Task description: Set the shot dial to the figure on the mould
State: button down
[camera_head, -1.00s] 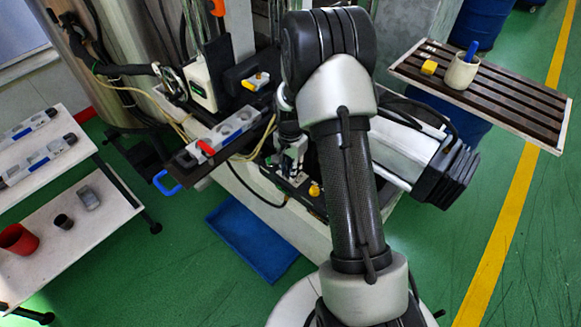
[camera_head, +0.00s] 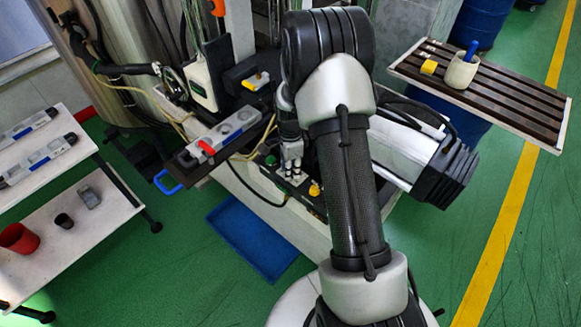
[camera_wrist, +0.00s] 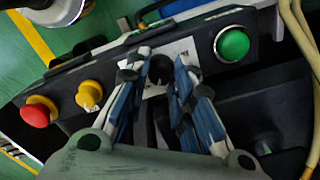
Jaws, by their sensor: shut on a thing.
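The shot dial is a small black knob (camera_wrist: 161,70) on a white plate of the control panel in the wrist view. My gripper (camera_wrist: 159,77) has its two blue and grey fingers on either side of the knob, shut on it. In the head view my gripper (camera_head: 292,172) points down at the panel, and its fingers hide the dial. The grey mould (camera_head: 222,134) with round cavities and a red clamp lies on a dark shelf left of my gripper. Neither the mould's figure nor the dial's setting is readable.
The panel also carries a green button (camera_wrist: 232,44), a yellow knob (camera_wrist: 89,95) and a red mushroom button (camera_wrist: 38,112). More moulds (camera_head: 40,158) lie on a white rack at left. A slatted table (camera_head: 510,97) with a cup stands at right.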

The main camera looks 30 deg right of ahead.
dwell(0.4)
jog(key=c, duration=1.3)
grip_release()
jog(key=shift+c, duration=0.2)
notch_tip(320, 180, up, 12)
